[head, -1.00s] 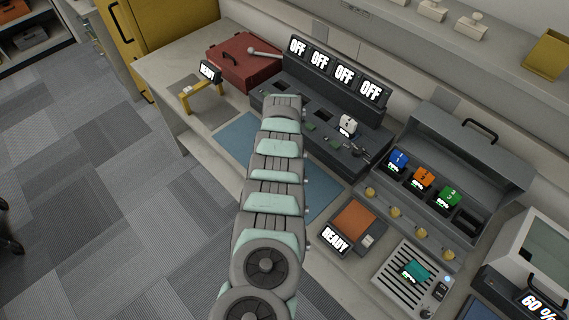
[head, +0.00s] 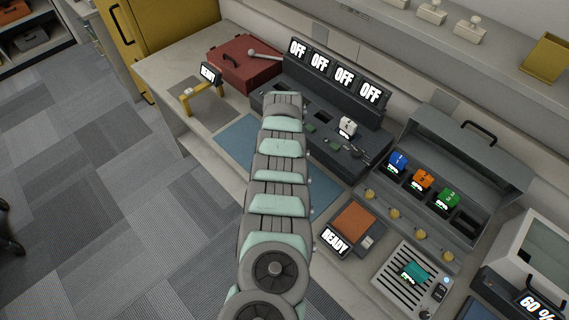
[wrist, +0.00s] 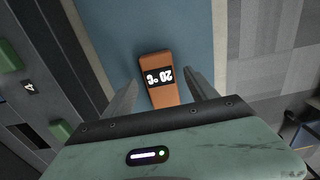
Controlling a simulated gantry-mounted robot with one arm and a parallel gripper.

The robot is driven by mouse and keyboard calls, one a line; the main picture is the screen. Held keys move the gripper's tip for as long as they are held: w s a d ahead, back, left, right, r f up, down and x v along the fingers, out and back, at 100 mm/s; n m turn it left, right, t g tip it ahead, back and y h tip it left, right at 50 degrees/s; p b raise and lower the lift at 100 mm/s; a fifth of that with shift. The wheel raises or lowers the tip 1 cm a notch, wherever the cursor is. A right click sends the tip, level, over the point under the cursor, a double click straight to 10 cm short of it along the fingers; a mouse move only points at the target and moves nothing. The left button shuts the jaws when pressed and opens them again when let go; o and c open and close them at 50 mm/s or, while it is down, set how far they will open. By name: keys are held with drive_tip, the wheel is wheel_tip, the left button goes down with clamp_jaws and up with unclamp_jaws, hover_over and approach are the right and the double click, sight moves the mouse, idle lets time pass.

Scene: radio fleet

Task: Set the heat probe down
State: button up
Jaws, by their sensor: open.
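Whether the probe touches the mat fully is hard to tell from above. In the head view my arm covers the probe and the gripper; parts of the blue mat (head: 232,140) show on both sides of the arm.
A dark console (head: 360,160) with several OFF displays stands behind the mat. A yellow stand (head: 205,93) and red toolbox (head: 240,62) are at left. A READY unit (head: 352,222), a vented tray (head: 392,275) and a grey case (head: 470,145) with coloured modules are at right.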

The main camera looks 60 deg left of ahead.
wheel_tip(320, 180, up, 10)
idle(0.3)
